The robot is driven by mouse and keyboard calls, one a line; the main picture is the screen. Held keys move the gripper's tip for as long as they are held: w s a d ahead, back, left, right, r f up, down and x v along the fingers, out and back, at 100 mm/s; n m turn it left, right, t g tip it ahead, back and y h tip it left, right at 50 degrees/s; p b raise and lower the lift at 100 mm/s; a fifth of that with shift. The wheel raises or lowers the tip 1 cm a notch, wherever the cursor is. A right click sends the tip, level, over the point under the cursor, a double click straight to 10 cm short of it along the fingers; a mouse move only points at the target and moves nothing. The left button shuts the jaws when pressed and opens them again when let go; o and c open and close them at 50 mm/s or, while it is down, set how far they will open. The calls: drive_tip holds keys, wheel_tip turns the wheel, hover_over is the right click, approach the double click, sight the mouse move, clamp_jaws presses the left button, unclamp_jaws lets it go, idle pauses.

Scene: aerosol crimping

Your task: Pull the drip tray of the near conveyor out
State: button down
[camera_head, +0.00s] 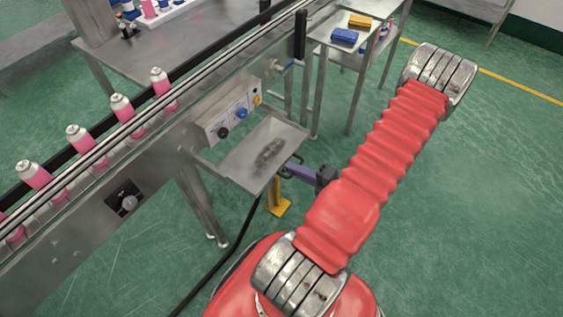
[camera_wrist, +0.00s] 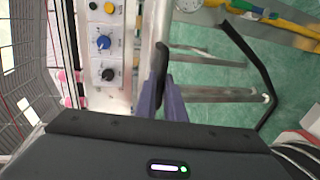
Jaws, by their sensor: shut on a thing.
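The drip tray (camera_head: 250,163) is a shallow grey metal tray with a dark stained patch in its middle. It sticks out from the side of the near conveyor (camera_head: 165,135), below the control panel. My gripper (camera_head: 291,171) is at the tray's outer edge, its purple fingers reaching in from the right. In the wrist view the purple fingers (camera_wrist: 164,88) are shut on a dark handle (camera_wrist: 161,62) at the tray's front (camera_wrist: 149,50).
A control panel (camera_head: 232,116) with knobs sits above the tray. Pink cans (camera_head: 122,107) stand along the conveyor. A yellow-footed post (camera_head: 276,204) and a black cable (camera_head: 232,250) are below the tray. Open green floor (camera_head: 465,200) lies to the right.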

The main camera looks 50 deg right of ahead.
drive_tip(key=f+v, duration=0.1)
drive_tip(key=v, duration=0.5)
drive_tip(key=shift+s+f, duration=0.25)
drive_tip(key=shift+s, duration=0.2)
drive_tip(key=c, duration=1.8)
unclamp_jaws()
drive_tip(key=shift+c, duration=0.2)
drive_tip(key=shift+r, duration=0.1)
drive_tip(key=shift+s, duration=0.15)
drive_tip(key=v, duration=1.3)
drive_tip(key=shift+s, duration=0.3)
